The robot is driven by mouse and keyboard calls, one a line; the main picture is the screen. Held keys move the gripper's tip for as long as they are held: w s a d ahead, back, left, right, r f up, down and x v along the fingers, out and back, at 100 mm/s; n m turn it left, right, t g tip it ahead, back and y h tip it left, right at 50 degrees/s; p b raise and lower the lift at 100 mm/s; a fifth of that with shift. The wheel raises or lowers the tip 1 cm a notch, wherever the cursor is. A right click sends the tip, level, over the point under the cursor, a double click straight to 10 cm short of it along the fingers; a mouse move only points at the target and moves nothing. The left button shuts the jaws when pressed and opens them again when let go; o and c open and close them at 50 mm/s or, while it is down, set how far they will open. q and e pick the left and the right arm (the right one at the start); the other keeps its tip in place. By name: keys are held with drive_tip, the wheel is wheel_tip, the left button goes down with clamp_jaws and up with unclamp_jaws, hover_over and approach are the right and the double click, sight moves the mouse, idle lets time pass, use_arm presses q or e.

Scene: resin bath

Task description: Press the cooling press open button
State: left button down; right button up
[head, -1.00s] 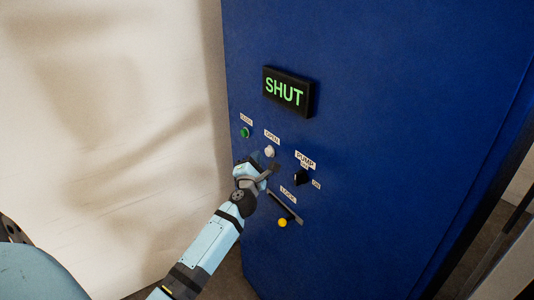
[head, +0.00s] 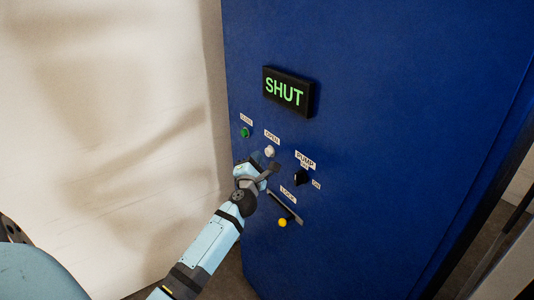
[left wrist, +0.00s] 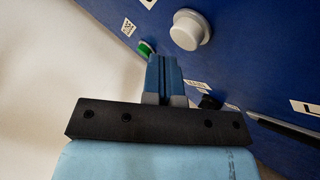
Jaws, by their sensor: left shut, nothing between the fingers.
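The blue press cabinet (head: 370,80) has a lit display (head: 288,92) reading SHUT in green. The white button (head: 269,151) under the OPEN label (head: 272,137) is on its front, and it shows large in the left wrist view (left wrist: 189,30). My left gripper (head: 266,160) is shut and empty, just below the white button in the head view. In the left wrist view its closed blue fingertips (left wrist: 165,60) end below and left of the button, with a gap in the picture. Whether they touch the panel cannot be told. My right gripper is not in view.
A green button (head: 245,132) is up and left of the white one. To the right is a black PUMP switch (head: 301,177). Below are a LOCK slot with a dark bar (head: 287,208) and a yellow knob (head: 282,223). A pale wall (head: 110,120) stands at left.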

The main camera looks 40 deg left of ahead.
use_arm(q)
drive_tip(key=shift+w, duration=0.15)
drive_tip(key=shift+w+d, duration=0.1)
drive_tip(key=shift+w, duration=0.15)
